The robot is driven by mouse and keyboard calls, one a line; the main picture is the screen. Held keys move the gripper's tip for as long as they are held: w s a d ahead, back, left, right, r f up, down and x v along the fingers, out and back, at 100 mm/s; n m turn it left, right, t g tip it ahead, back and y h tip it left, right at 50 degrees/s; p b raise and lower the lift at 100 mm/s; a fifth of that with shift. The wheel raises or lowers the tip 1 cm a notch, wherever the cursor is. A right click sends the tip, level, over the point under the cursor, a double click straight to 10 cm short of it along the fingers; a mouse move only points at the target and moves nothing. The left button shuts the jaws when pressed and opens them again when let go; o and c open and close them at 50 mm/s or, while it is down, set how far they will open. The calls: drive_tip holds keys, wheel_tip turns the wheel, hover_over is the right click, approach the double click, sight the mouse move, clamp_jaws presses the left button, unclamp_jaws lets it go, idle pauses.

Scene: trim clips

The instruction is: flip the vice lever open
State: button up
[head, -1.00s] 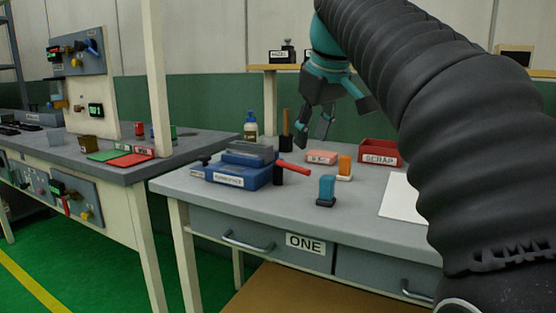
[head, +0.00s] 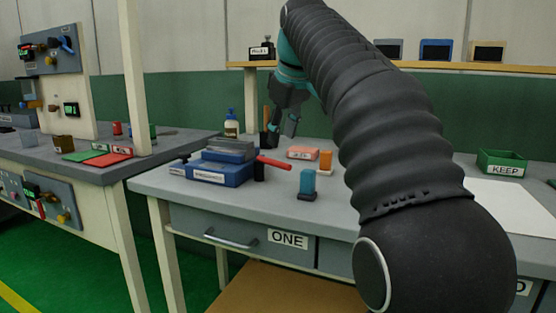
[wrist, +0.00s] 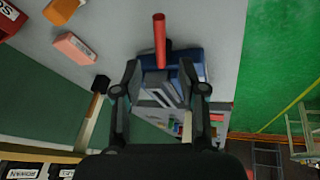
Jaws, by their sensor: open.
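The vice (head: 222,170) is a blue block with a grey top and a white label on its front. It sits at the left end of the grey workbench. Its red lever (head: 273,162) sticks out to the right from a black post (head: 259,172). My gripper (head: 280,138) is open and empty, above the back of the bench and behind the lever in the head view. In the wrist view the red lever (wrist: 160,40) points up the picture. The vice (wrist: 187,66) shows partly behind the open fingers (wrist: 161,88), which hide some of it.
A blue block on a dark base (head: 307,183), an orange block (head: 325,160) and a pink block (head: 302,153) stand right of the vice. A glue bottle (head: 231,124) stands behind it. A green KEEP bin (head: 502,162) and a white sheet (head: 505,200) lie at the right.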

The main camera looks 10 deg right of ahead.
sight(278, 162)
drive_tip(key=b+x, duration=0.1)
drive_tip(key=x, duration=0.5)
drive_tip(key=shift+w+f, duration=0.2)
drive_tip(key=shift+f, duration=0.15)
clamp_jaws()
